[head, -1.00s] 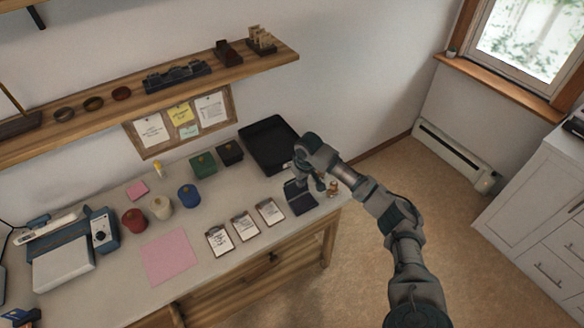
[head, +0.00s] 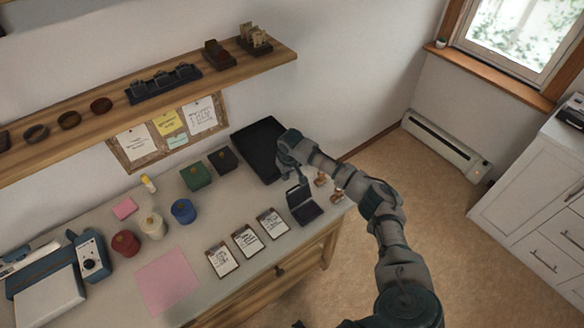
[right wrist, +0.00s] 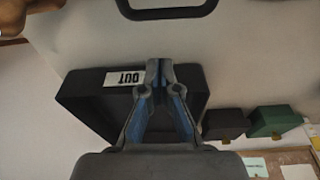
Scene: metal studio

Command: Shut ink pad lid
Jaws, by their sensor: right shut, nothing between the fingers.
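The ink pad (head: 307,213) is a dark flat case at the right end of the desk. Its lid (head: 297,192) stands up, hinged open at the back. My right gripper (head: 291,174) is behind the raised lid, pointing down and partly hidden by my wrist; contact with the lid cannot be told. In the right wrist view its fingers (right wrist: 157,64) are shut together and empty. A dark rounded edge, probably of the ink pad (right wrist: 167,14), is cut off at the top of that view. My left gripper is out of view.
A black tray (head: 258,150) labelled OUT stands behind the gripper. Small wooden stamps (head: 336,197) stand right of the ink pad. Three clipboards (head: 247,240) lie to the left. Green (head: 196,176) and dark (head: 222,161) boxes stand at the back, under a wall shelf (head: 200,85).

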